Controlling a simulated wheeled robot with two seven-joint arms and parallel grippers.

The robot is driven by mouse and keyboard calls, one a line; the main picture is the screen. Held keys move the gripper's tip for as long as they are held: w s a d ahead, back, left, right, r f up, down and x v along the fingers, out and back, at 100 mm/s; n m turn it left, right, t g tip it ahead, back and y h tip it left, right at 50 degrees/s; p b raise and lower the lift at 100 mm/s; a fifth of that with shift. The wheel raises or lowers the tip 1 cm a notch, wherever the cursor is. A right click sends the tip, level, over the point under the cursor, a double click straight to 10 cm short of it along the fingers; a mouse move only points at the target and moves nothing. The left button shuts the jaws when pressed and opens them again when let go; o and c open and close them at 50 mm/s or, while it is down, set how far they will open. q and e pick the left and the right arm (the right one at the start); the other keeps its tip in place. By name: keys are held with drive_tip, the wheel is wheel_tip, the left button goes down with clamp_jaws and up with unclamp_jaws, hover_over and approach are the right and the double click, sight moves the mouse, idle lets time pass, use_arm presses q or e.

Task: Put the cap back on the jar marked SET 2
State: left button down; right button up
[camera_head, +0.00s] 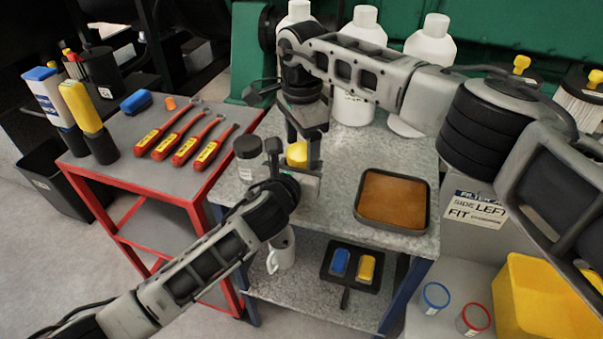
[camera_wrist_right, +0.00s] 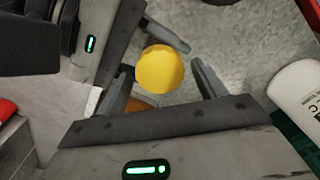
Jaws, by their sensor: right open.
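A round yellow cap (camera_head: 297,153) shows on the workbench side between my two grippers, seen from above in the right wrist view (camera_wrist_right: 160,68). My right gripper (camera_head: 303,150) points down over it, open, with its fingers (camera_wrist_right: 160,85) on either side of the cap. My left gripper (camera_head: 300,180) is low beside the same spot, partly behind its own arm; its jaws are not clear. Whatever is under the cap is mostly hidden. A small dark-lidded jar (camera_head: 247,148) stands to the left on the bench. I cannot read a SET 2 mark.
The grey speckled bench (camera_head: 337,190) has a brown-filled tray (camera_head: 393,200) at right and white bottles (camera_head: 355,105) behind. A red-framed cart (camera_head: 130,170) with red-handled tools stands left. The lower shelf holds a mug (camera_head: 281,250) and a black tray (camera_head: 340,284).

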drive_tip(key=c, duration=1)
drive_tip(key=shift+c, duration=0.2)
drive_tip(key=m, duration=0.9)
drive_tip(key=shift+m, duration=0.4)
drive_tip(key=m, duration=0.9)
drive_tip(key=o, duration=1.1)
